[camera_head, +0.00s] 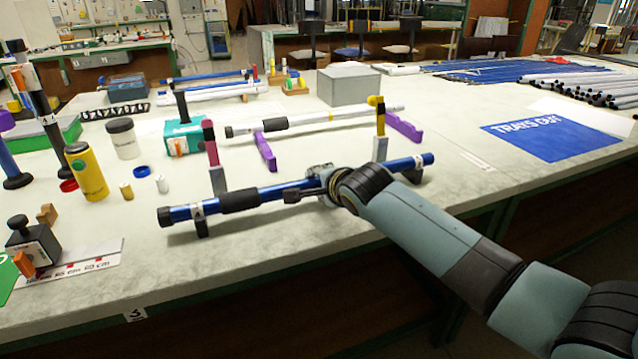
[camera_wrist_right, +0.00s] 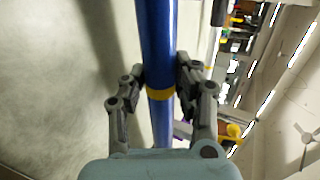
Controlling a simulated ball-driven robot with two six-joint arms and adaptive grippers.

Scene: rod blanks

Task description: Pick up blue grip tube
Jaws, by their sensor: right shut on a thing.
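The blue grip tube (camera_head: 268,192) is a long blue rod with black ends and a black grip sleeve near its left end. It lies slantwise along the front of the bench, close to dark supports at both ends; I cannot tell if it still rests on them. My right gripper (camera_head: 312,188) is shut around it just right of the middle. In the right wrist view, the blue tube (camera_wrist_right: 156,45) runs between both fingers, with a yellow band (camera_wrist_right: 160,94) at the fingertips. My left gripper is not in view.
A white tube (camera_head: 310,119) lies behind, near purple stands (camera_head: 404,128). A yellow can (camera_head: 86,172) and a white jar (camera_head: 124,139) stand at left. A grey box (camera_head: 348,84) is farther back. A blue sheet (camera_head: 550,138) lies at right. Bare bench lies in front.

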